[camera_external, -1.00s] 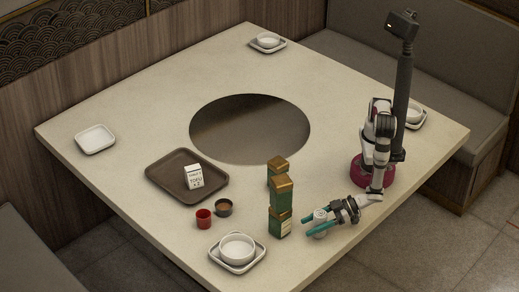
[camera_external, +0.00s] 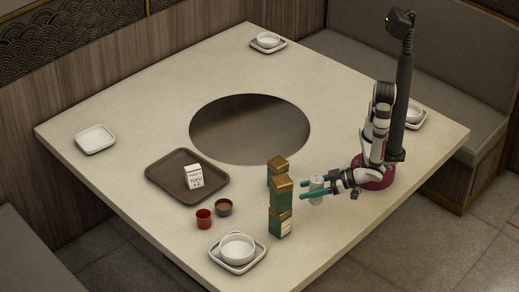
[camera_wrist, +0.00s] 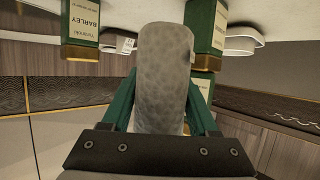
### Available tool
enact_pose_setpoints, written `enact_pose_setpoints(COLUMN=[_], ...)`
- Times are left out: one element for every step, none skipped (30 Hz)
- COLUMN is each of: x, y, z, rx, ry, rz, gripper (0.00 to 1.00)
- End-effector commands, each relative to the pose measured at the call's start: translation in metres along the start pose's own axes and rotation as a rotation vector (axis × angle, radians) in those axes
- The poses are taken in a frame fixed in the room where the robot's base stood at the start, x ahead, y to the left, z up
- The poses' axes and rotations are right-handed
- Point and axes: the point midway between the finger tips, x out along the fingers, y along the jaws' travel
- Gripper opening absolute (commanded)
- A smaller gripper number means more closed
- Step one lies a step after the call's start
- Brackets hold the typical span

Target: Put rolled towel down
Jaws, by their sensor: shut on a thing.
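A pale grey rolled towel (camera_external: 317,193) stands roughly upright in my gripper (camera_external: 312,190), to the right of the green tins. My gripper's two teal fingers are shut on it from the sides. In the wrist view the towel (camera_wrist: 161,80) fills the middle between the fingers (camera_wrist: 160,102). The external view does not clearly show how far the towel's lower end is from the table.
A bowl on a tray (camera_external: 237,248) is at the front. A brown tray (camera_external: 160,182) holds a tofu carton (camera_external: 193,177). Table (camera_external: 345,225) is clear in front of my gripper.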

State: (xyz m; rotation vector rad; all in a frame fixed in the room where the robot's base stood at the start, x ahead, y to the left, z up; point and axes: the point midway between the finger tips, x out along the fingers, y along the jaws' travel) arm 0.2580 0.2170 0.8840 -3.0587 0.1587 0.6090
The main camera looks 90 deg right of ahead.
Motion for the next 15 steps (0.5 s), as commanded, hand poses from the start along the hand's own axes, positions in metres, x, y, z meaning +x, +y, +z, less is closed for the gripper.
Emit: enact_pose_setpoints(x=[0.004, 0.006, 0.007, 0.008, 0.009, 0.009, 0.01, 0.012, 0.016, 0.019, 0.023, 0.027, 0.03, 0.032, 0.033], y=[0.021, 0.037, 0.058, 0.074, 0.091, 0.115, 0.132, 0.147, 0.168, 0.182, 0.195, 0.213, 0.228, 0.241, 0.259], z=[0.003, 0.005, 0.007, 0.009, 0.01, 0.011, 0.011, 0.01, 0.007, 0.005, 0.002, -0.002, -0.005, -0.007, -0.009], rx=[0.029, 0.051, 0.083, 0.11, 0.137, 0.175, 0.203, 0.228, 0.26, 0.281, 0.298, 0.321, 0.338, 0.354, 0.375], ry=[0.0, 0.0, 0.0, 0.001, 0.0, 0.0, 0.001, 0.001, 0.0, 0.0, 0.0, 0.0, 0.0, -0.001, -0.001], rz=[0.077, 0.132, 0.21, 0.272, 0.336, 0.426, 0.491, 0.551, 0.624, 0.671, 0.711, 0.766, 0.807, 0.847, 0.894], gripper=[0.05, 0.05, 0.05, 0.05, 0.05, 0.05, 0.05, 0.05, 0.05, 0.05, 0.05, 0.05, 0.05, 0.05, 0.05])
